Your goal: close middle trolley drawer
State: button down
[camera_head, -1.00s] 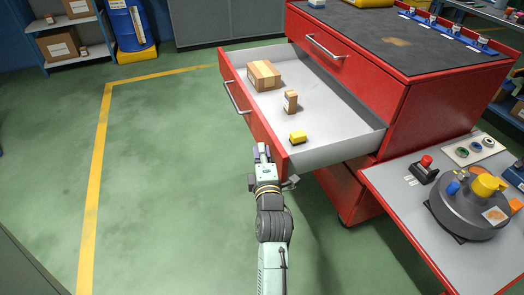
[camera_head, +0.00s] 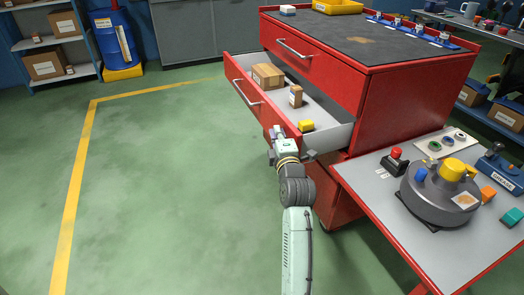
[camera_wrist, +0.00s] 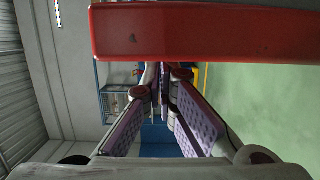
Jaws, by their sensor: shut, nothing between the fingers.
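The red trolley (camera_head: 408,100) stands at the right with its middle drawer (camera_head: 342,130) pulled partly out to the left. The drawer holds a larger cardboard box (camera_head: 267,76), a small cardboard box (camera_head: 296,96) and a yellow block (camera_head: 306,125). Its front carries a metal handle (camera_head: 246,93). My gripper (camera_head: 276,131) is at the near end of the drawer front, on its outer side. In the wrist view the purple-padded fingers (camera_wrist: 162,95) are close together with nothing between them, and the red drawer front (camera_wrist: 205,32) fills the top. Whether they touch it is unclear.
A grey-topped bench (camera_head: 385,200) with a round grey device (camera_head: 440,192) and a red-buttoned box (camera_head: 394,160) stands at the near right. A blue drum (camera_head: 115,38) and a shelf (camera_head: 50,45) are at the far left. Green floor left of the drawer is clear.

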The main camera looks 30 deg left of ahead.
jog(key=w+d+b, duration=0.7)
jog(key=w+d, duration=0.1)
jog(key=w, duration=0.1)
jog(key=w+d+b, duration=0.4)
jog(key=w, duration=0.1)
jog(key=shift+w+d+f+b, duration=0.2)
jog(key=shift+w+b, duration=0.05)
jog(key=shift+b, duration=0.05)
jog(key=shift+w+d+r, duration=0.15)
jog(key=shift+w+d, duration=0.2)
jog(key=shift+w, duration=0.05)
